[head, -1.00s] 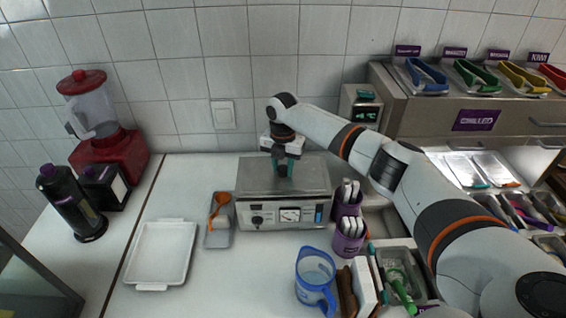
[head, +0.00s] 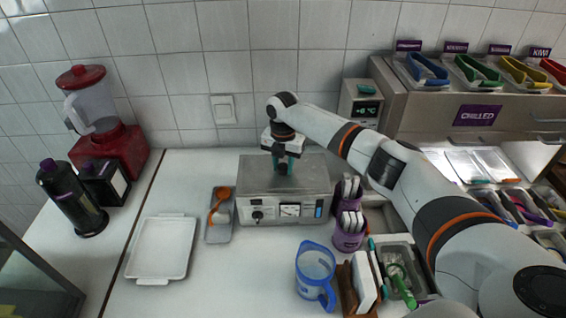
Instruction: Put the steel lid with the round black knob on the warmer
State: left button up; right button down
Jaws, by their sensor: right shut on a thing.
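The warmer (head: 267,211) is a boxy steel unit with a dial, a gauge and a switch on its front, standing against the back wall. A flat steel lid (head: 312,178) lies over its top and looks level; any thin gap beneath it is too small to tell. My right gripper (head: 284,166) points down at the middle of the lid, its teal fingers shut on the lid's knob. The knob itself is hidden between the fingers. My left gripper is out of view.
An orange ladle (head: 219,203) rests in a grey tray (head: 218,235) left of the warmer. A white tray (head: 160,250) lies farther left. Purple cups (head: 348,237) with white packets stand right of it, and a blue jug (head: 314,265) in front. The counter between is clear.

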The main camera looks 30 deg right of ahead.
jog(key=c, duration=0.9)
grip_release()
notch_tip(320, 180, up, 7)
jog(key=p, duration=0.6)
jog(key=shift+r, duration=0.1)
jog(key=shift+s, duration=0.1)
